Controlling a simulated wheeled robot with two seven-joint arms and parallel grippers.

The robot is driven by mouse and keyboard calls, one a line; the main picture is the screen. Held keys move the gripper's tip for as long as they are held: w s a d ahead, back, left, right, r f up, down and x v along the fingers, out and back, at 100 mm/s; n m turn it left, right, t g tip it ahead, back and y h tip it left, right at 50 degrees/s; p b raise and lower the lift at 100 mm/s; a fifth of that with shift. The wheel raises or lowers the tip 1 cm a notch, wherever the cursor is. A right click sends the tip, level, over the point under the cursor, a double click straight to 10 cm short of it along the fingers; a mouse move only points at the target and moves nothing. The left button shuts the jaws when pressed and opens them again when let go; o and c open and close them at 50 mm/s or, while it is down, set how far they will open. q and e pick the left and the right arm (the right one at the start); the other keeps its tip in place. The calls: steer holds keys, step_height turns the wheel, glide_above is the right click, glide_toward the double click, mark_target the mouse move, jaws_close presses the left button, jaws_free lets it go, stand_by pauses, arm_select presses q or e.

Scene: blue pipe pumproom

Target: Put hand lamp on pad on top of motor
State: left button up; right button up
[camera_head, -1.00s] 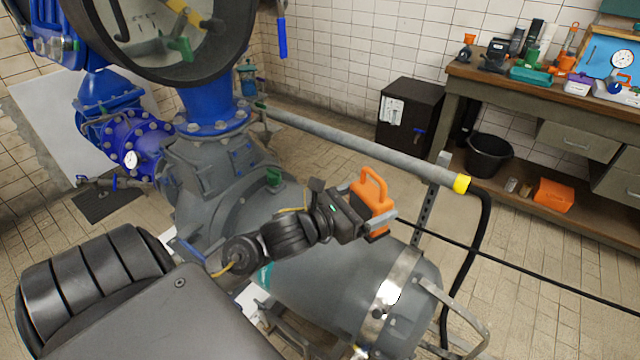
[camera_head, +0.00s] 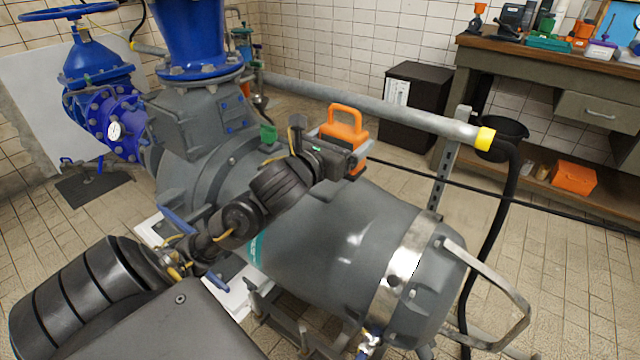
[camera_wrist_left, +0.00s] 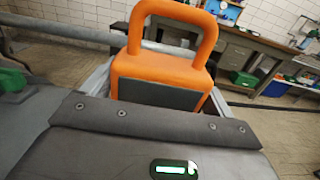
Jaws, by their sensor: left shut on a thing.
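The hand lamp (camera_head: 343,122) is an orange block with a loop handle on top. My left gripper (camera_head: 340,152) is shut on its body, and the lamp is upright. In the left wrist view the lamp (camera_wrist_left: 165,72) stands between the fingers with its handle up and a dark grey panel facing the camera. The motor (camera_head: 325,245) is a big grey cylinder lying below my left arm. The lamp shows over the motor's far upper side; I cannot tell whether it touches anything. I cannot make out a pad; arm and lamp hide part of the motor's top. My right gripper is out of view.
A grey pipe with a yellow end (camera_head: 485,138) runs behind the lamp, with a black hose hanging from it. A green part (camera_head: 268,134) sits on the pump housing left of the gripper. A workbench (camera_head: 540,62) and black cabinet (camera_head: 415,100) stand behind.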

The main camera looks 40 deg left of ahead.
arm_select(q)
steer(key=shift+w+a+f, duration=0.1)
steer(key=shift+a, duration=0.3)
steer(key=w+a+f, duration=0.4)
steer(key=a+f, duration=0.4)
steer(key=a, duration=0.3)
steer(key=shift+w+a+f, duration=0.15)
steer(key=shift+a+f, duration=0.2)
steer(key=shift+f, duration=0.05)
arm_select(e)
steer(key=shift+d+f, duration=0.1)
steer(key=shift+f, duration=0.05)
arm_select(q)
steer(key=f, duration=0.3)
steer(key=shift+w+a+f+b, duration=0.1)
steer(key=shift+a+f+b, duration=0.05)
steer(key=shift+a+b, duration=0.2)
steer(key=shift+f, duration=0.25)
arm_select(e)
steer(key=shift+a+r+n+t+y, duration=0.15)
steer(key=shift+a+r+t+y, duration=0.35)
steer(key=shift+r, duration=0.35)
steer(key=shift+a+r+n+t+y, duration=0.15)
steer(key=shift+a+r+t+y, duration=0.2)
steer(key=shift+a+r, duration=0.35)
arm_select(q)
steer(key=shift+f, duration=0.1)
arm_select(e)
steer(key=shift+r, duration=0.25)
